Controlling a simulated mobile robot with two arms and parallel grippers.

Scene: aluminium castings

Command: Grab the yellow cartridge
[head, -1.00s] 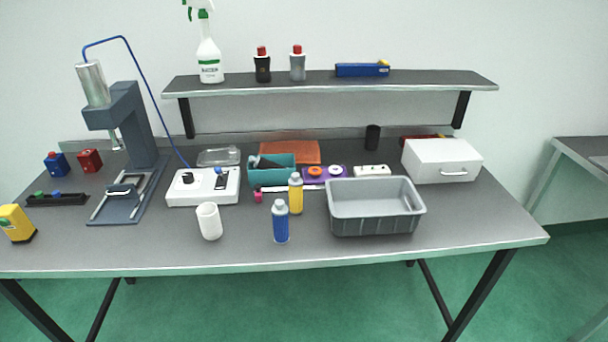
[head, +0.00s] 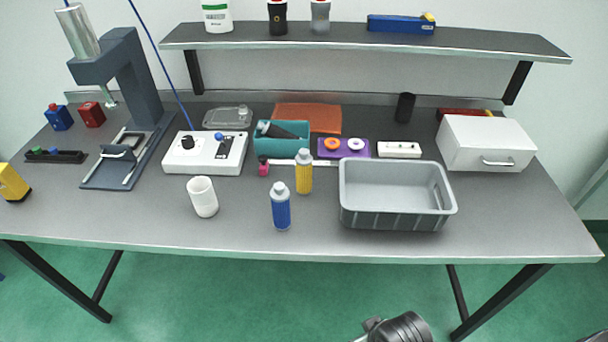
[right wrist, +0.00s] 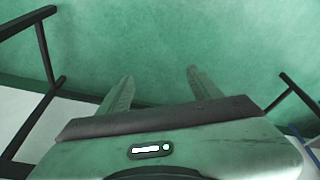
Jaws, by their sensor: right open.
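A yellow cartridge (head: 304,174) with a grey cap stands upright on the table near its middle. A blue cartridge (head: 281,208) of like shape stands in front of it, slightly left. A yellow block-shaped item (head: 12,183) with a dark base is at the table's left edge, partly cut off by the frame. My right gripper (right wrist: 160,88) is open and empty in the right wrist view, with green floor beyond its fingers. In the head view only a dark part of my arm shows at the bottom, away from the cartridge. My left gripper is not in view.
A grey bin (head: 398,221) stands right of the yellow cartridge. A teal box (head: 281,146) is behind it, a white cup (head: 203,197) to the left. A blue press (head: 126,75) and white control box (head: 205,154) stand further left. The front table strip is mostly clear.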

